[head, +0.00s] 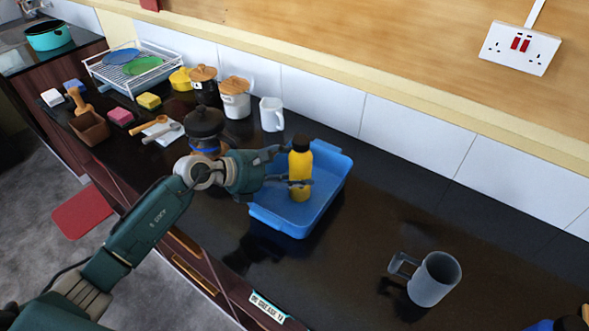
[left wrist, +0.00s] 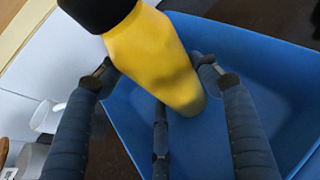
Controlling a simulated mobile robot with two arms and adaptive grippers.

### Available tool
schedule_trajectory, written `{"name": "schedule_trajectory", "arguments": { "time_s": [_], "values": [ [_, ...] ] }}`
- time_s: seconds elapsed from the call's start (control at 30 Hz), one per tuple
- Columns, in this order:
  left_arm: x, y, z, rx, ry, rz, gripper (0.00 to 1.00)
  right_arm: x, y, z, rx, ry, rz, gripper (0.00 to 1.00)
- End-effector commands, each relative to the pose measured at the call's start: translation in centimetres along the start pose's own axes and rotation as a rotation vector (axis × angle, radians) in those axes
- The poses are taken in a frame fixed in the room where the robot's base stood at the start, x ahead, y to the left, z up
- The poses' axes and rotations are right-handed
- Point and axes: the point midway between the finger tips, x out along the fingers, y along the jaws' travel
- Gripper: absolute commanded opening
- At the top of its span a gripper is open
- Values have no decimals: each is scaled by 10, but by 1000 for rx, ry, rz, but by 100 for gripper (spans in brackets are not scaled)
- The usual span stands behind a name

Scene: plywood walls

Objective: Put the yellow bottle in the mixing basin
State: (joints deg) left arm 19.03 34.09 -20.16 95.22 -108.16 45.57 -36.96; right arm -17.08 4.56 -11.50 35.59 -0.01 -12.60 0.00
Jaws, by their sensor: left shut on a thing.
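The yellow bottle (head: 300,163) with a black cap is upright over the blue mixing basin (head: 334,179) in the head view. My left gripper (head: 288,169) is shut on the bottle's body, with a finger on either side. In the left wrist view the bottle (left wrist: 150,50) sits between the fingertips of the left gripper (left wrist: 155,72), and the blue basin (left wrist: 262,72) lies behind and below it. I cannot tell whether the bottle's base touches the basin floor. My right gripper is not in view.
A grey mug (head: 435,279) stands on the dark counter (head: 390,215) to the right, with clear counter between. Left of the basin are a black-lidded pot (head: 205,122), a white mug (head: 272,114), a lidded canister (head: 236,102) and a dish rack (head: 128,68).

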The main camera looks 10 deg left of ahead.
Motion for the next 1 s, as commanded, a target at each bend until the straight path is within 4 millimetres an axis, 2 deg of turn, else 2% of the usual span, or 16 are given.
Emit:
{"name": "schedule_trajectory", "arguments": {
  "time_s": [0.13,0.17,0.2,0.57,0.67,1.0],
  "values": [
    [2,0,-2,1,-3,1,24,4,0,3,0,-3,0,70],
    [1,0,-3,1,0,0,67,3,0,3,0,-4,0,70],
    [1,0,-2,1,0,0,71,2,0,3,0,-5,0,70],
    [-2,0,2,0,0,0,71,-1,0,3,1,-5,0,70],
    [-14,1,-2,3,2,2,71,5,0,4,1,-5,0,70],
    [-85,1,-5,3,5,2,71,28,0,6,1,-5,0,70]
  ]
}}
